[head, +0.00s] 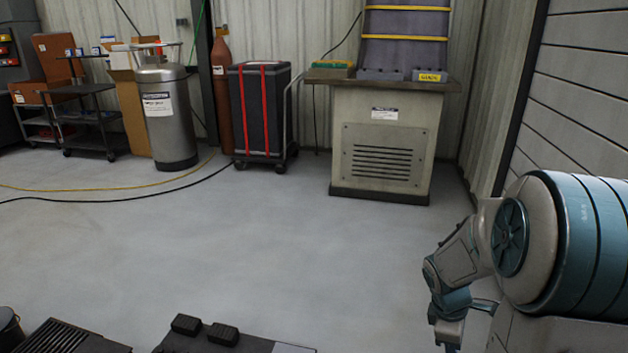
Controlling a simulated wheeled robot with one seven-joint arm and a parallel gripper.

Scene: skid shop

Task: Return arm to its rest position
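My arm (565,240) shows at the right, white and teal, with its large rounded joint close to the camera. It bends at a smaller teal joint to the left and runs down toward the bottom edge. The end of the arm (449,332) is small and partly cut off by the bottom edge. I cannot make out its fingertips or whether it holds anything. No object is seen touching the arm.
Open grey floor (300,245) lies ahead. A beige cabinet (384,140) stands at the back, beside a black case with red straps (262,110), a metal tank (168,115) and carts (85,125). Cables (110,191) cross the floor left. A slatted wall (580,90) is right.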

